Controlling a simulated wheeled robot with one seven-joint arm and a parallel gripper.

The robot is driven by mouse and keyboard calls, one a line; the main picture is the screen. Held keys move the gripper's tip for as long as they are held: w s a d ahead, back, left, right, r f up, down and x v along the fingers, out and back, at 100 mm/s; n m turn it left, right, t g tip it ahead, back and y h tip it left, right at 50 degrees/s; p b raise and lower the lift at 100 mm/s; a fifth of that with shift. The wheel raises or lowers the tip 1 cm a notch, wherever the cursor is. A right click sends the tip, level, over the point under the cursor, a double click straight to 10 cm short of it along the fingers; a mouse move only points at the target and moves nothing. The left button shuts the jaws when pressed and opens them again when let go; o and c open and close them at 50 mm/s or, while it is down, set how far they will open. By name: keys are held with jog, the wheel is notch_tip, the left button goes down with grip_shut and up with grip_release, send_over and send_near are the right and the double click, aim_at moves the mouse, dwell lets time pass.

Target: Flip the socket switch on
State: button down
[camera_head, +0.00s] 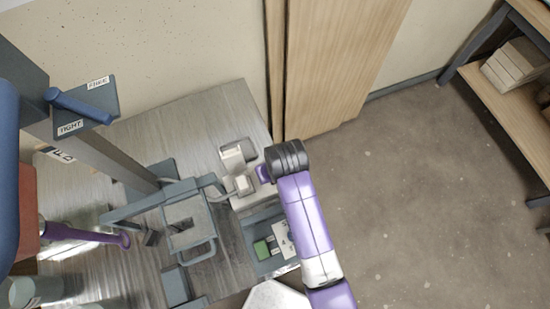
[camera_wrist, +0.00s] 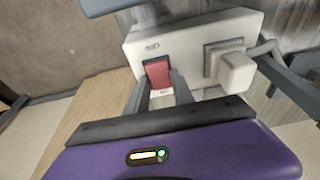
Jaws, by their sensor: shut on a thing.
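The socket (camera_wrist: 195,50) is a white box with a red rocker switch (camera_wrist: 158,73) at its left and a pale plug (camera_wrist: 232,70) in it at the right. In the wrist view, my gripper (camera_wrist: 160,85) has one finger on each side of the red switch, shut on it. In the head view, the socket (camera_head: 247,201) sits on the grey bench beside my gripper (camera_head: 263,174), and the switch is hidden. The exact tilt of the switch is hard to tell.
A grey cable arm runs left from the plug to a grey frame (camera_head: 190,222) on the bench (camera_head: 205,110). A tray (camera_head: 262,228) with a green block (camera_head: 262,250) lies near the socket. Shelves (camera_head: 505,110) stand at the right; the floor between is clear.

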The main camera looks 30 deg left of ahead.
jog(key=shift+w+a+g+h+p, duration=0.2)
jog(key=shift+a+g+h+p, duration=0.1)
jog(key=shift+g+h, duration=0.55)
jog(key=c, duration=1.1)
grip_release()
jog(key=shift+d+r, duration=0.1)
jog(key=shift+r, duration=3.8)
